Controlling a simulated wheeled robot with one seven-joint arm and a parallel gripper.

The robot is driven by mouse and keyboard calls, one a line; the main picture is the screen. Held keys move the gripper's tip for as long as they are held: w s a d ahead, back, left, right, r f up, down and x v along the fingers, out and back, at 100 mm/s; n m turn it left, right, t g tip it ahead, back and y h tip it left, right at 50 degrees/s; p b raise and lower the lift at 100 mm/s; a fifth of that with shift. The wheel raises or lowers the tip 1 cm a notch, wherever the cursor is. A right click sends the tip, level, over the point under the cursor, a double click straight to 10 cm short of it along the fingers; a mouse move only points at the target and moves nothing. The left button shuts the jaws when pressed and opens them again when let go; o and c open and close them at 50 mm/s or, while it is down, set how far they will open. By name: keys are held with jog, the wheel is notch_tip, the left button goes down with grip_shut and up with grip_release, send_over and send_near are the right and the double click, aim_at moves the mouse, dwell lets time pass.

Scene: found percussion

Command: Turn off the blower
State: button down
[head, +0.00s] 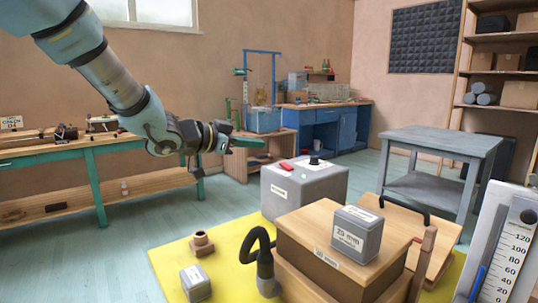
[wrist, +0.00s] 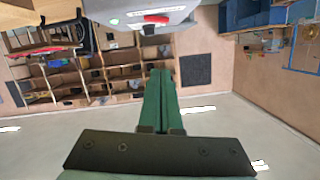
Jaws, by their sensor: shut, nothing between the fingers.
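A grey box (head: 300,195) that looks like the blower stands on the floor in the middle of the head view. On its top are a red rocker switch (head: 286,166), a white plate and a black knob (head: 314,160). In the wrist view part of a grey housing (wrist: 135,10) shows at the top, with the red switch (wrist: 156,19) and a small green mark beside it. My gripper (head: 262,142) has green fingers, which are shut and empty. It is above and left of the switch in the head view, apart from it. The fingertips (wrist: 160,72) point towards the housing.
A gauge (head: 500,245) is at right. A grey table (head: 440,145) and a green-framed bench (head: 90,165) flank open floor.

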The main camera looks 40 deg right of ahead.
send_over(278, 170)
jog(key=shift+s+d+f, duration=0.1)
jog(key=shift+s+f, duration=0.15)
jog(key=shift+f, duration=0.35)
jog(key=shift+s+d+f, duration=0.1)
jog(key=shift+s+f, duration=0.1)
jog(key=shift+f, duration=0.4)
jog(key=shift+w+a+f, duration=0.1)
jog(key=shift+w+f, duration=0.05)
jog(key=shift+f, duration=0.5)
jog(key=shift+w+a+f, duration=0.1)
jog(key=shift+w+f, duration=0.05)
jog(key=shift+f, duration=0.45)
jog(key=shift+w+d+f, duration=0.1)
jog(key=shift+w+f, duration=0.05)
jog(key=shift+f, duration=0.55)
jog(key=shift+p, duration=0.3)
